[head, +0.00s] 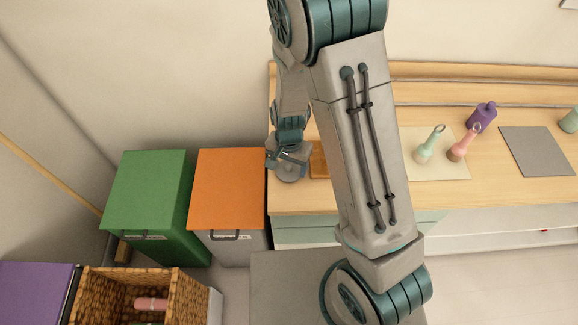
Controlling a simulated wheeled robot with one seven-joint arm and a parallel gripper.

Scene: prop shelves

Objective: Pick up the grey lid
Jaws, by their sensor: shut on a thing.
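My arm reaches over to the left end of the wooden counter, and my gripper (284,158) is there, small in the head view. It is shut on a greyish rounded thing (292,174), which looks to be the grey lid. The lid is at the counter's left edge, partly covered by the gripper. I cannot tell whether it touches the counter or is lifted.
An orange-brown block (318,160) is just right of the gripper, partly behind my arm. Orange (228,190) and green (147,190) bins stand left of the counter (300,201). Bottles, including a purple one (481,118), and a grey mat (538,150) are on the right.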

